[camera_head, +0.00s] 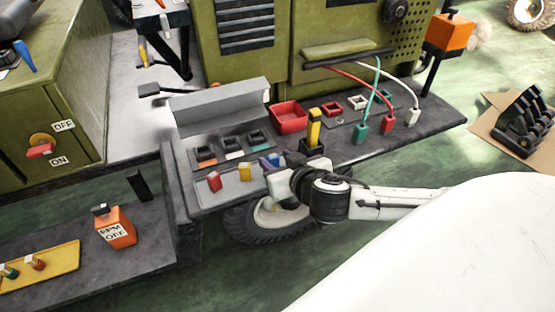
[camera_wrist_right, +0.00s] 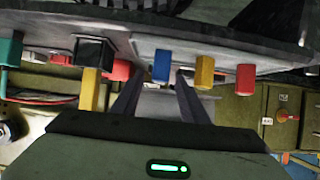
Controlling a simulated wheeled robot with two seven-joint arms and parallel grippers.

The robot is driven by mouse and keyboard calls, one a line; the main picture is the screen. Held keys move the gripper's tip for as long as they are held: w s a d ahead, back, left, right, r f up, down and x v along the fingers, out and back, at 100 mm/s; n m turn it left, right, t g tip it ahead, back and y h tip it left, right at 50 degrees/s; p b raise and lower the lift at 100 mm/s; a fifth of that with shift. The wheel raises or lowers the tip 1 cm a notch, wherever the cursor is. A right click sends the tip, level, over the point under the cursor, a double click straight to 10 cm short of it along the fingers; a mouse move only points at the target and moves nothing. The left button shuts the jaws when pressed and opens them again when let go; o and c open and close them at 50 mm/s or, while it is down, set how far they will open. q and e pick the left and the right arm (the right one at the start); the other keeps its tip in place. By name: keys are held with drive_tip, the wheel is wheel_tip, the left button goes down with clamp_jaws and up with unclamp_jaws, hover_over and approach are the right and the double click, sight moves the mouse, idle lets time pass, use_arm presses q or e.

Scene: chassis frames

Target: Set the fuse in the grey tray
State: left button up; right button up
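Red (camera_head: 213,181), yellow (camera_head: 245,171) and blue (camera_head: 269,161) fuses stand in a row on a light grey tray (camera_head: 228,193) at the bench's near left corner. In the right wrist view, which is upside down, the blue fuse (camera_wrist_right: 161,66) lies between the fingertips of my right gripper (camera_wrist_right: 159,82). The fingers are open, with gaps on both sides of the fuse. The yellow (camera_wrist_right: 204,71) and red (camera_wrist_right: 245,77) fuses are to its right there. In the head view my right gripper (camera_head: 278,168) partly hides the blue fuse. My left gripper is not in view.
Behind the fuses are several dark sockets (camera_head: 232,149) with coloured marks. A yellow-handled piece (camera_head: 314,128) stands in a black holder to the right. A red bin (camera_head: 287,115) and plugs with cables (camera_head: 388,124) are farther along the bench.

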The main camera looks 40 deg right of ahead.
drive_tip(key=shift+r, duration=0.15)
drive_tip(key=shift+s+r, duration=0.1)
drive_tip(key=shift+s, duration=0.05)
drive_tip(key=p+v, duration=0.3)
drive_tip(key=v, duration=0.9)
drive_tip(key=s+a+f+n+g+y, duration=0.1)
drive_tip(key=a+f, duration=0.3)
drive_tip(key=f, duration=0.4)
drive_tip(key=s+a+f+n+g+y, duration=0.1)
drive_tip(key=s+a+f, duration=0.3)
drive_tip(key=f, duration=0.4)
drive_tip(key=s+a+f+n+g+y, duration=0.1)
drive_tip(key=s+a+f+n+y, duration=0.1)
drive_tip(key=f, duration=0.6)
drive_tip(key=shift+s+a+f+n+y, duration=0.25)
drive_tip(key=shift+s+a+n+y, duration=0.15)
drive_tip(key=shift+s+a+y, duration=0.45)
drive_tip(key=shift+w+a, duration=0.1)
drive_tip(key=shift+w, duration=0.1)
